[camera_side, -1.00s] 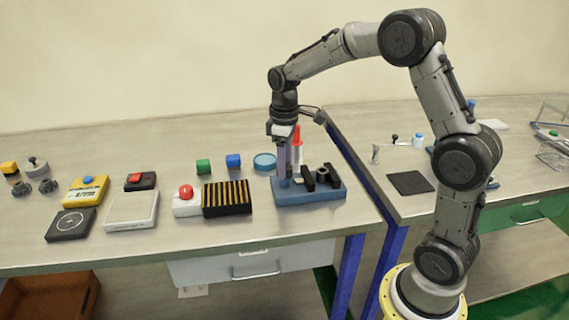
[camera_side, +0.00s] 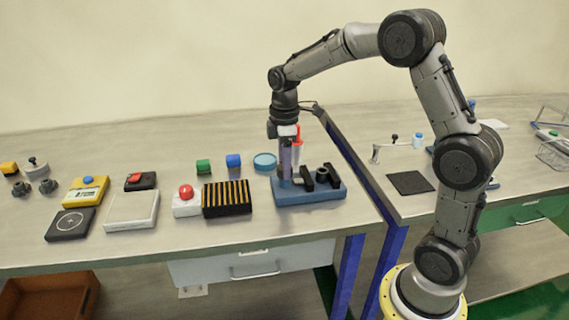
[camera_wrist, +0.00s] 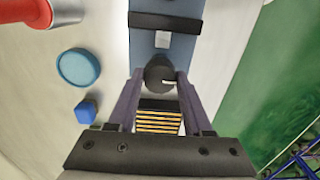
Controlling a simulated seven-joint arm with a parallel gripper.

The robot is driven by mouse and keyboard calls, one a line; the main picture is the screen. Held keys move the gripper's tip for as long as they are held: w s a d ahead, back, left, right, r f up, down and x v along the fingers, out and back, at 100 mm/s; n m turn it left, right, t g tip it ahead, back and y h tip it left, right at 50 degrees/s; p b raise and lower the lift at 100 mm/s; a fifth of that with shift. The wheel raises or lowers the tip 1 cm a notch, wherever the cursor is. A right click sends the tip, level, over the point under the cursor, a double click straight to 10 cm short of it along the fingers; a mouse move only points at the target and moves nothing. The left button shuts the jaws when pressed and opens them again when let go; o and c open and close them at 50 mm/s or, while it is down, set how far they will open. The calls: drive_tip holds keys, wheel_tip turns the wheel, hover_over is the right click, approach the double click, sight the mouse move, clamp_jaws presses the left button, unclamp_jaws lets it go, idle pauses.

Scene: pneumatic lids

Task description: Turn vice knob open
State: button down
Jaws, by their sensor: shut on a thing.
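The vice has a blue base (camera_side: 318,195) with black jaws (camera_side: 333,174), and stands near the right end of the left bench in the side view. In the wrist view its base (camera_wrist: 184,52) runs up from the centre. The dark round vice knob (camera_wrist: 158,70) sits between the fingertips, with a small light mark on its right side. My gripper (camera_side: 284,179) points straight down over the left end of the vice. In the wrist view my gripper (camera_wrist: 159,84) is shut on the knob, a finger on each side. In the side view the fingers mostly hide the knob.
A striped black-and-yellow block (camera_side: 227,198) and a box with a red button (camera_side: 187,203) stand left of the vice. A red-and-white cylinder (camera_side: 297,150) stands close behind my fingers. A blue disc (camera_side: 265,161) and blue cube (camera_side: 233,160) lie behind left.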

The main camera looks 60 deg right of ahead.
drive_tip(key=shift+r, duration=0.1)
drive_tip(key=shift+c, duration=1.6)
unclamp_jaws()
wheel_tip(320, 180, up, 14)
